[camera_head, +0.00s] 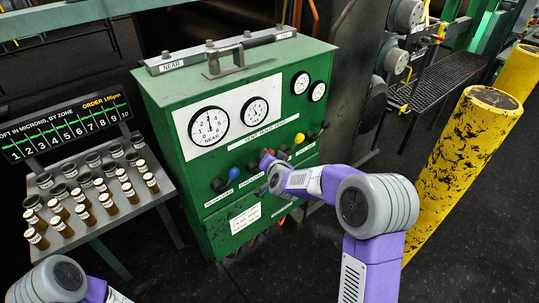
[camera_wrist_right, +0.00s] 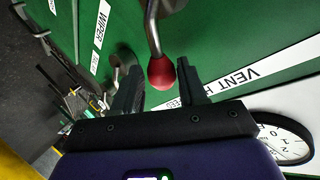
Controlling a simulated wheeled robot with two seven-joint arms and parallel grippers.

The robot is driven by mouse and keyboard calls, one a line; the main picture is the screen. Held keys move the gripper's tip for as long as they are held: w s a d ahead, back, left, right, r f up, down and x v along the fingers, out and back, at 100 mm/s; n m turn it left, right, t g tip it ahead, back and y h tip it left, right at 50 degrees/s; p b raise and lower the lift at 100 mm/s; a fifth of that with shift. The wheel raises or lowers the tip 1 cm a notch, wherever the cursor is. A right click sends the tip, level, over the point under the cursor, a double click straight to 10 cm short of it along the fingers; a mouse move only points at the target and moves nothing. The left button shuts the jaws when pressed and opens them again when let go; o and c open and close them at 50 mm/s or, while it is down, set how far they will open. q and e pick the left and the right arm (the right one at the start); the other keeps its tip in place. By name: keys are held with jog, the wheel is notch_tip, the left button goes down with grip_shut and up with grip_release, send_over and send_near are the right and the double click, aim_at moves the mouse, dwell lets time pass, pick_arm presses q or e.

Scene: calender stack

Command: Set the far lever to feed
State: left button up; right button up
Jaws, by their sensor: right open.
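The green control cabinet (camera_head: 160,115) stands at the centre of the head view, with a row of levers below its dials. One lever has a blue knob (camera_head: 234,173), another a yellow knob (camera_head: 299,138), others dark knobs. My right gripper (camera_head: 270,163) is at the middle of this row and partly hides it. In the right wrist view, a red knob (camera_wrist_right: 162,72) on a bent metal rod sits between the open fingers of my right gripper (camera_wrist_right: 158,80). I cannot tell whether a finger touches it. Which lever is the far one is unclear. My left gripper is outside the view.
A rack (camera_head: 70,240) of several brown capped vials stands left of the cabinet, below a black display board (camera_head: 68,125). A yellow post (camera_head: 455,165) stands to the right, close to my right arm. Machine rollers (camera_head: 408,14) are behind. The dark floor in front is clear.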

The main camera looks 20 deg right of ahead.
jog(key=v, duration=0.5)
jog(key=shift+s+r+p, duration=0.1)
jog(key=shift+s+p, duration=0.15)
jog(key=shift+p, duration=0.05)
jog(key=s+a+f+n+g+y, duration=0.2)
jog(key=s+a+f+g, duration=0.3)
jog(key=f, duration=0.7)
jog(key=s+a+f+n+g+y, duration=0.2)
jog(key=s+f, duration=0.6)
jog(key=f, duration=0.5)
jog(key=s+a+f+n+g+y, duration=0.1)
jog(key=s+a+f+g, duration=0.2)
jog(key=s, duration=0.6)
jog(key=s+a+f+n+g+y, duration=0.1)
jog(key=s+a+f+g, duration=0.2)
jog(key=s+f, duration=0.3)
jog(key=s+a, duration=0.1)
jog(key=s, duration=0.2)
jog(key=shift+s+a+f, duration=0.2)
jog(key=shift+s, duration=0.2)
